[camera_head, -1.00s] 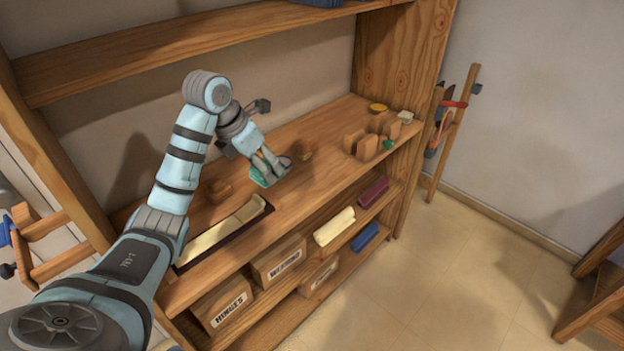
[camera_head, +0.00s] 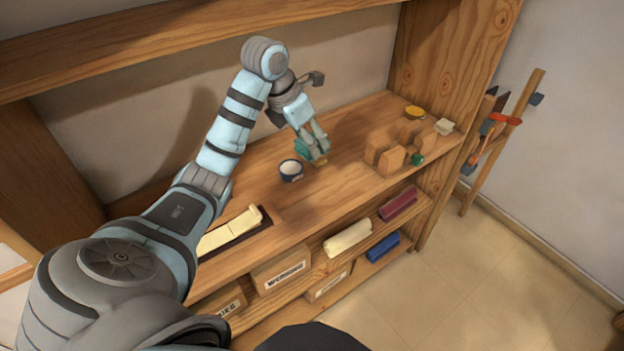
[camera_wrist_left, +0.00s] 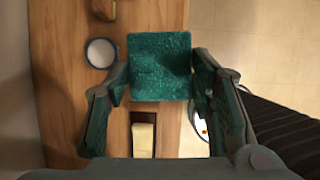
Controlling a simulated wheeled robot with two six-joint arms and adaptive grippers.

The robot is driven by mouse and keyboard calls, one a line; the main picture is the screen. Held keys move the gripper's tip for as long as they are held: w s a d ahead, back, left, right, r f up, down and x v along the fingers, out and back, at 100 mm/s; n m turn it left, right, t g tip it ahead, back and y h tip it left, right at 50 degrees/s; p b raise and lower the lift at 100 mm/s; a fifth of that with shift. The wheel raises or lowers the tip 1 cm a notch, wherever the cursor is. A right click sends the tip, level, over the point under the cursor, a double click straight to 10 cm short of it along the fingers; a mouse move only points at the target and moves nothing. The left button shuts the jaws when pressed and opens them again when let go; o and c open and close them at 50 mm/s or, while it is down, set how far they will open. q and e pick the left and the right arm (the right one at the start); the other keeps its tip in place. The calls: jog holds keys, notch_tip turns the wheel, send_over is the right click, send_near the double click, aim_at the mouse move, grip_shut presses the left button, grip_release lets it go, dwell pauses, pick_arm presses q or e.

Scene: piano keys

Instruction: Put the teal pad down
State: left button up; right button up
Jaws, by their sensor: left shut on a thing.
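The teal pad (camera_wrist_left: 160,66) is a rough-textured square between the fingers of my left gripper (camera_wrist_left: 160,72), which is shut on it. In the head view the left gripper (camera_head: 314,152) is over the wooden shelf top, just right of and behind a dark blue cup. A bit of the teal pad (camera_head: 303,147) shows at the fingers there. I cannot tell whether the pad touches the shelf. My right gripper is not in view.
The cup (camera_head: 291,170) with a pale inside stands close to the left gripper. Cream bars (camera_head: 233,231) lie on a dark base to the left. Wooden blocks (camera_head: 391,160), a green piece (camera_head: 417,159) and a yellow dish (camera_head: 414,112) stand right. Bare shelf lies between.

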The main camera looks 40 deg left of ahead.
pick_arm(q)
jog(key=f+b, duration=1)
jog(key=f, duration=0.1)
jog(key=f+b, duration=0.5)
jog(key=shift+w+f, duration=0.15)
jog(key=shift+w, duration=0.2)
jog(key=shift+f, duration=0.35)
notch_tip(320, 180, down, 3)
jog(key=shift+f+p, duration=0.1)
jog(key=shift+p, duration=0.35)
jog(key=o, duration=1)
